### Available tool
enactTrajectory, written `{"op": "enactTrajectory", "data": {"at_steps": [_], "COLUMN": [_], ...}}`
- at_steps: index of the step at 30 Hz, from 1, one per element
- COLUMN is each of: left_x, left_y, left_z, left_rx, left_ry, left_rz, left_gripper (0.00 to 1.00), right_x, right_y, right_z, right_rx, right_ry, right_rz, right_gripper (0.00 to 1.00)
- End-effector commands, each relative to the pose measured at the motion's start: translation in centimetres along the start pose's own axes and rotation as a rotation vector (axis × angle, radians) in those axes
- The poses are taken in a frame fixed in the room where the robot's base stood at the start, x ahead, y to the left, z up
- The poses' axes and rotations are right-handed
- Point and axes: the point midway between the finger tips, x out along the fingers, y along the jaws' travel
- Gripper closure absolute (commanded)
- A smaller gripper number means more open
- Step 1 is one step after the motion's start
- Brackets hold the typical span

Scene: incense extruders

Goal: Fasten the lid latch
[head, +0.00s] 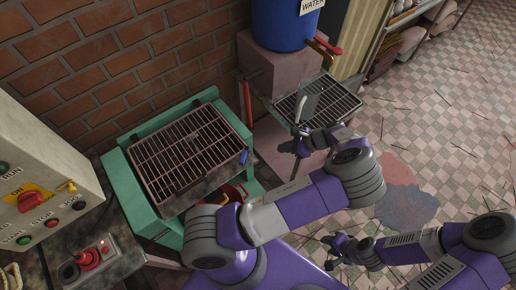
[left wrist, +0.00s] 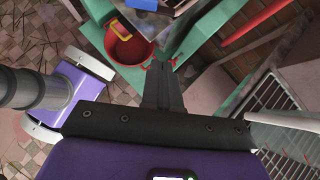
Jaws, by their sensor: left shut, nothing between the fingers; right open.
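The green extruder (head: 175,225) stands by the brick wall with a dark wire-grid top (head: 190,150) on it. A small blue piece (head: 243,157) sits at the grid top's right edge; I cannot tell whether it is the lid latch. A blue piece also shows at the top edge of the left wrist view (left wrist: 143,5). My left gripper (head: 296,172) is to the right of the extruder, apart from the blue piece, pointing down. Its fingers (left wrist: 160,68) are shut and empty. My right gripper (head: 333,244) is open and empty, low over the floor.
A second wire rack (head: 345,100) stands below the blue water barrel (head: 285,25). A control panel (head: 40,195) is at the left.

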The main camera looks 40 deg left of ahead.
Motion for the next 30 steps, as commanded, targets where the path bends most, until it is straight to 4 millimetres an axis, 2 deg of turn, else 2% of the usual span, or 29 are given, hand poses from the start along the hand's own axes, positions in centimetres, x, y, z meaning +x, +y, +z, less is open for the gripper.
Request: {"op": "enactTrajectory", "data": {"at_steps": [5, 18, 24, 30], "left_x": [1.5, 10.5, 12.2, 12.8], "left_y": [0.1, 0.1, 0.1, 0.1], "left_z": [0.1, 0.1, 2.3, 2.9], "left_rx": [-0.002, -0.002, -0.003, -0.001], "left_ry": [-0.003, -0.004, -0.001, 0.001], "left_rz": [0.004, 0.004, 0.004, 0.001], "left_gripper": [1.00, 1.00, 1.00, 1.00], "right_x": [-0.1, -0.3, -0.8, -0.9], "right_y": [0.0, -0.1, -0.3, -0.4], "right_z": [0.0, 0.0, 0.0, 0.0], "right_rx": [0.000, 0.000, 0.000, 0.000], "right_ry": [0.000, 0.001, 0.001, 0.001], "right_rz": [0.000, 0.000, 0.000, 0.000], "right_gripper": [0.58, 0.58, 0.58, 0.58]}}
